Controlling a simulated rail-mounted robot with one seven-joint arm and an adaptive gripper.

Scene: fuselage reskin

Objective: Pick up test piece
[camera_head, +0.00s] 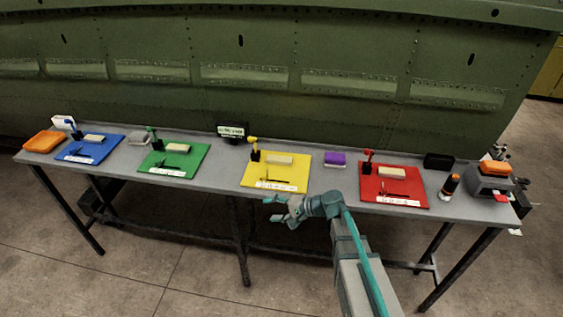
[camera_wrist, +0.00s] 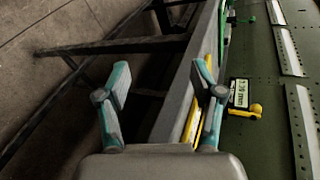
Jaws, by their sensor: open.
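My gripper (camera_head: 271,208) is open and empty, just off the table's front edge, in front of the yellow mat (camera_head: 247,177). In the wrist view its teal fingers are spread (camera_wrist: 161,70), with the table edge between and beneath them. No object is clearly marked as the test piece. Cream blocks lie on the blue, green, yellow and red mats; the one on the yellow mat (camera_head: 280,160) is nearest my gripper. Small dark items and a white label strip (camera_head: 276,185) also lie on that mat. The yellow mat shows only as a narrow strip in the wrist view (camera_wrist: 190,125).
The grey table (camera_head: 331,186) stands before a green fuselage panel (camera_head: 330,50). Colored upright tools stand on the mats. Open floor lies in front.

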